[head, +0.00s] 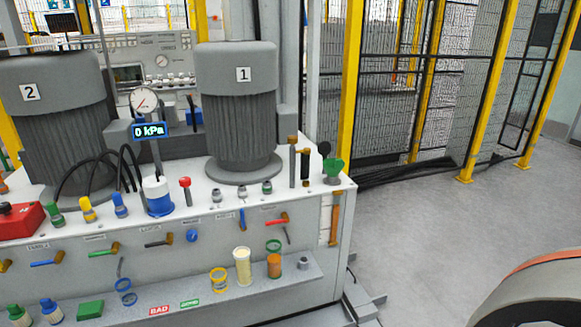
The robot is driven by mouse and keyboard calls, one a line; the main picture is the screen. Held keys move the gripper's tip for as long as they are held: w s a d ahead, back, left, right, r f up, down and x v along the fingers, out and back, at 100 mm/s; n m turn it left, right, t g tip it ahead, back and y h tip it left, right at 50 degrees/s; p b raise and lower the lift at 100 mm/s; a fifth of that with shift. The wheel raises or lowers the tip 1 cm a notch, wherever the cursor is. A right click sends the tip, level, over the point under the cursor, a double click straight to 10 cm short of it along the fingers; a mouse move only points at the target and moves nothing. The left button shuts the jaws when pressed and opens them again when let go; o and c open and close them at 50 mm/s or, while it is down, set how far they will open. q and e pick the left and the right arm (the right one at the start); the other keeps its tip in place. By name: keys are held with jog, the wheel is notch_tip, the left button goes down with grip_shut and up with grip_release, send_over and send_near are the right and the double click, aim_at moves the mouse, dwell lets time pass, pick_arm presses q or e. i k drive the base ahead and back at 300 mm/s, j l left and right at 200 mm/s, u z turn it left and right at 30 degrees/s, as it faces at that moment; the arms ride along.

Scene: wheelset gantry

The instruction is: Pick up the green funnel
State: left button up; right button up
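The green funnel (333,167) stands at the right end of the white bench top (305,190), near its front right corner. Its wide mouth faces up, and its lower end meets a small grey piece on the bench. A dark round-topped knob stands just behind it. Neither of my grippers is in view.
Two large grey motors, numbered 1 (243,110) and 2 (57,120), a pressure gauge (145,101) and hoses crowd the bench. Brown-topped rods (305,165) stand left of the funnel. A lower shelf (205,293) holds small containers. Open floor (430,235) lies right; a curved grey object (535,290) is lower right.

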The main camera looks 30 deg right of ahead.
aim_at(333, 166)
jog(key=l+u, duration=0.7)
jog(key=l, duration=0.2)
jog(key=l+u, duration=0.15)
jog(key=l, duration=0.3)
jog(key=k+l+u, duration=0.15)
jog(key=l, duration=0.35)
jog(key=k+l, duration=0.1)
jog(key=l, duration=0.4)
jog(key=l+u, duration=0.1)
jog(key=l, duration=0.35)
jog(key=k+l, duration=0.15)
jog(key=l, duration=0.35)
jog(key=k+l, duration=0.1)
jog(key=l, duration=0.35)
jog(key=u, duration=0.05)
